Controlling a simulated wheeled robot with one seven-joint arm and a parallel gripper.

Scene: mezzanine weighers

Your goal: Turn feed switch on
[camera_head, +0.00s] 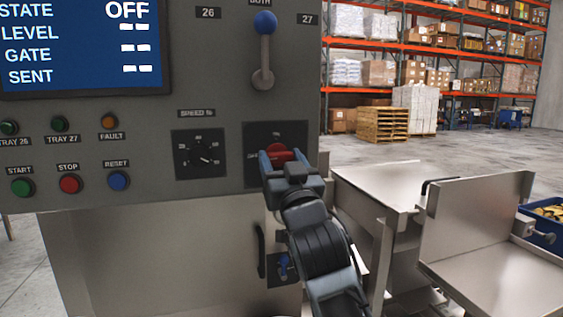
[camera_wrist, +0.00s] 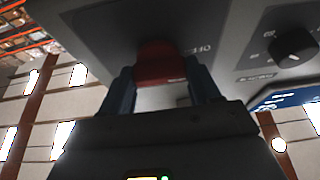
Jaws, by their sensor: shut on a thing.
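The feed switch is a red rotary knob (camera_head: 279,154) on a dark plate at the lower right of the grey control panel (camera_head: 222,102). My gripper (camera_head: 284,167) is at the knob, its fingers on either side of it. In the wrist view the red knob (camera_wrist: 160,64) sits between the two blue fingers (camera_wrist: 160,88), which are shut on it. An "OFF" label shows beside the knob in the wrist view. The display (camera_head: 80,45) reads STATE OFF, with dashes for LEVEL, GATE and SENT. My gripper hides part of the switch plate.
A speed dial (camera_head: 200,154) is left of the switch, and a blue-topped lever (camera_head: 264,50) stands above it. START (camera_head: 22,187), STOP (camera_head: 69,184) and RESET (camera_head: 118,181) buttons are at the lower left. Metal weigher trays (camera_head: 480,245) stand at the right.

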